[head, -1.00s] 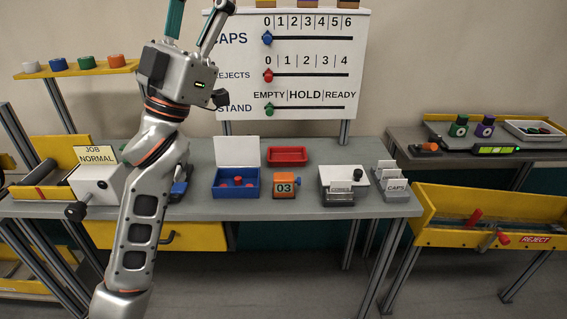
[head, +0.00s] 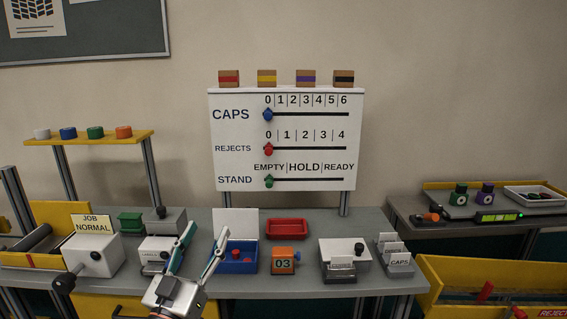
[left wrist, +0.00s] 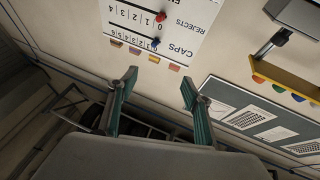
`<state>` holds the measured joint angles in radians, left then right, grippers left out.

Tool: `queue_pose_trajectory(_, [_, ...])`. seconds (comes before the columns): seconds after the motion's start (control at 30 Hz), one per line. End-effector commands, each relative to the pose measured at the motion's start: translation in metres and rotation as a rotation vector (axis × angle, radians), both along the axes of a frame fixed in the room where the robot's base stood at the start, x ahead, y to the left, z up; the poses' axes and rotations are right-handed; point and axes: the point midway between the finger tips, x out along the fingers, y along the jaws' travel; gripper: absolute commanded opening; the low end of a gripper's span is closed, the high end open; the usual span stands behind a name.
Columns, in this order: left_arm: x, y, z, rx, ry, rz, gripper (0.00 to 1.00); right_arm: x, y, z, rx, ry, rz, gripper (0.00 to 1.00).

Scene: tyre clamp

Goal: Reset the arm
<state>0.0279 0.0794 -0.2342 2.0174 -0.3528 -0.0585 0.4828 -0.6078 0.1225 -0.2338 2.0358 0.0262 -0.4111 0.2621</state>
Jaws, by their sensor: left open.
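My left gripper (head: 186,252) is at the lower left middle of the head view, in front of the grey bench (head: 225,284). Its two teal-edged fingers point up and stand apart, with nothing between them. In the left wrist view the fingers (left wrist: 154,103) are also spread and empty, with the wall and the slider board (left wrist: 160,22) beyond them. In the head view a finger overlaps part of the blue box (head: 240,265); I cannot tell how near it is. My right gripper is not in view.
The board (head: 230,150) with CAPS, REJECTS and STAND sliders stands behind the bench. An orange counter (head: 284,260) reading 03, a red tray (head: 287,228) and a JOB NORMAL box (head: 92,254) are on the bench. A yellow reject chute (head: 480,283) is at the right.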

Motion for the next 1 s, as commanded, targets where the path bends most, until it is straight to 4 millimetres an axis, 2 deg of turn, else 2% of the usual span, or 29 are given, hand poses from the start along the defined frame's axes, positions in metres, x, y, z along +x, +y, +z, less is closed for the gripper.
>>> queue_pose_trajectory(0.03, [-0.006, 0.003, -0.038, 0.022, 0.073, 0.014, 0.50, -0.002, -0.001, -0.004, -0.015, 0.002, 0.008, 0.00])
queue_pose_trajectory(0.1, [-0.017, 0.007, -0.085, 0.057, 0.166, 0.031, 0.50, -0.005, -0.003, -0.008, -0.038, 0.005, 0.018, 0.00])
queue_pose_trajectory(0.27, [-0.056, 0.015, -0.189, 0.143, 0.372, 0.053, 0.50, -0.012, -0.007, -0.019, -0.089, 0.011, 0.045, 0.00])
queue_pose_trajectory(0.3, [-0.068, 0.017, -0.214, 0.164, 0.425, 0.056, 0.50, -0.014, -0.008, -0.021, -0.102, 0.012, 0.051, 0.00])
queue_pose_trajectory(0.4, [-0.105, 0.021, -0.273, 0.220, 0.551, 0.054, 0.50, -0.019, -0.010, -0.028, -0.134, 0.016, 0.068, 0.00])
queue_pose_trajectory(0.5, [-0.147, 0.025, -0.325, 0.277, 0.672, 0.044, 0.50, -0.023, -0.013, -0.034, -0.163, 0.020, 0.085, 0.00])
queue_pose_trajectory(0.6, [-0.189, 0.028, -0.367, 0.326, 0.775, 0.028, 0.50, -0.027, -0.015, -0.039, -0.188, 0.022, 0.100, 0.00])
queue_pose_trajectory(0.73, [-0.231, 0.030, -0.403, 0.373, 0.871, 0.007, 0.50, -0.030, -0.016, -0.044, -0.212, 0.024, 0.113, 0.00])
queue_pose_trajectory(0.83, [-0.249, 0.031, -0.416, 0.392, 0.909, -0.003, 0.50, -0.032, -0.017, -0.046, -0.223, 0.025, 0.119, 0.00])
queue_pose_trajectory(1.0, [-0.257, 0.031, -0.422, 0.402, 0.926, -0.008, 0.50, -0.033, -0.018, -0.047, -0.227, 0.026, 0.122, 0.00])
